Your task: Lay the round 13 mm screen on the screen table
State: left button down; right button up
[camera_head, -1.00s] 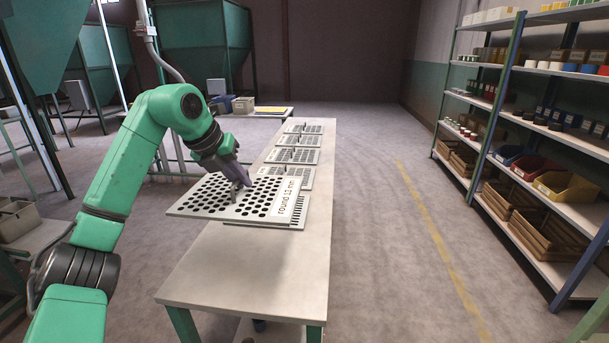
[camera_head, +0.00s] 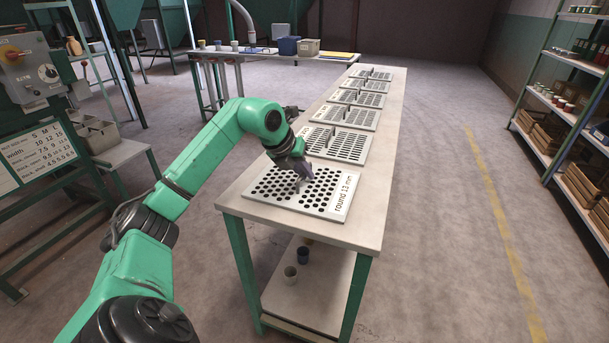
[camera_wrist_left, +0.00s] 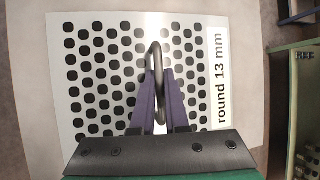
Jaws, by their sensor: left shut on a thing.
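The round 13 mm screen (camera_head: 343,194) is a light plate with rows of round dark holes and a printed label. It is at the near end of the long pale screen table (camera_head: 372,215), level and on or very close above the top; I cannot tell if it touches everywhere. My left gripper (camera_head: 303,181) is over it and shut on its upright loop handle. In the left wrist view the purple fingers (camera_wrist_left: 160,88) pinch the dark handle (camera_wrist_left: 156,58), with the screen (camera_wrist_left: 105,22) spread out below. My right gripper is not in view.
A slotted screen (camera_head: 336,144) lies just beyond, with several more screens in a row behind it. A lower shelf (camera_head: 320,300) holds cups. A side table (camera_head: 270,55) with bins stands at the back, and shelving (camera_head: 565,115) at right. The floor at right is clear.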

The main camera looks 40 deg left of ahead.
pick_arm(q)
jog(key=shift+r, duration=0.1)
jog(key=c, duration=0.9)
grip_release()
jog(key=shift+s+d, duration=0.1)
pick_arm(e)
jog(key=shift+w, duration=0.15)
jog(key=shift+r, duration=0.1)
pick_arm(q)
jog(key=shift+r, duration=0.15)
jog(key=v, duration=1.1)
jog(key=shift+s+r, duration=0.2)
jog(key=shift+r, duration=0.1)
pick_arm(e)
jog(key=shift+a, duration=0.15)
